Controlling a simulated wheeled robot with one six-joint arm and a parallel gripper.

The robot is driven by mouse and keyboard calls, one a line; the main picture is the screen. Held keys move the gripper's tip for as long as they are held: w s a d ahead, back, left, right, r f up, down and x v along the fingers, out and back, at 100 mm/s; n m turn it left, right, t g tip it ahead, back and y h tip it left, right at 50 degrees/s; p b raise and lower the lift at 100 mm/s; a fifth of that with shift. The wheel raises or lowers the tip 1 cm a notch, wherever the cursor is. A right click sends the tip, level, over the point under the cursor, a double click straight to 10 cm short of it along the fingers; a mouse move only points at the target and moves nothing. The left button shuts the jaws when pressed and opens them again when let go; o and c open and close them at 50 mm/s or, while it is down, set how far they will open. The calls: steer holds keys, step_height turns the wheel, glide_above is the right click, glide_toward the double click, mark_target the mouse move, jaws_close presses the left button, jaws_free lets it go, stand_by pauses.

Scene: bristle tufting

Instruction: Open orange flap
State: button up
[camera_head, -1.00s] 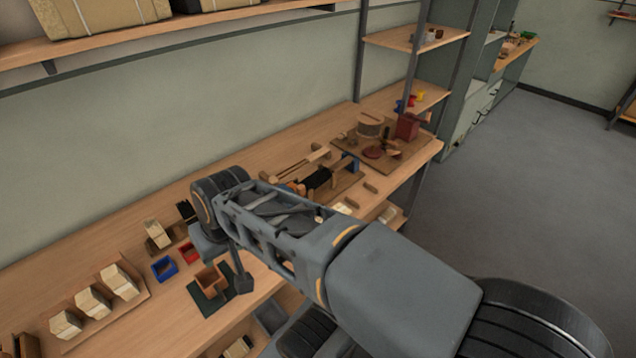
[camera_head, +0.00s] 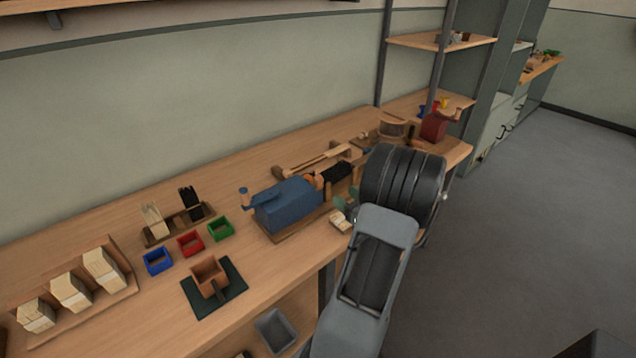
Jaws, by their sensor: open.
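A blue machine (camera_head: 288,204) with a rounded housing sits on a wooden base towards the middle of the bench. My gripper (camera_head: 348,200) is mostly hidden behind my dark round wrist. Two small grey-green tips show at the wrist's left, apart, with nothing seen between them. They appear right of the blue machine, near a pale block (camera_head: 340,222).
Blue (camera_head: 158,262), red (camera_head: 190,244) and green (camera_head: 221,229) trays stand left of the machine. A brown box (camera_head: 208,273) sits on a dark mat (camera_head: 233,270). Pale blocks (camera_head: 103,269) fill a rack at left. A dark red box (camera_head: 433,127) stands at the far right end.

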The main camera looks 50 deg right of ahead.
mark_target(321, 179)
steer(key=w, duration=0.4)
steer(key=w+d, duration=0.1)
steer(key=w, duration=0.3)
steer(key=w+p, duration=0.1)
steer(key=w, duration=0.4)
steer(key=shift+d, duration=0.25)
steer(key=shift+c, duration=0.2)
jaws_close()
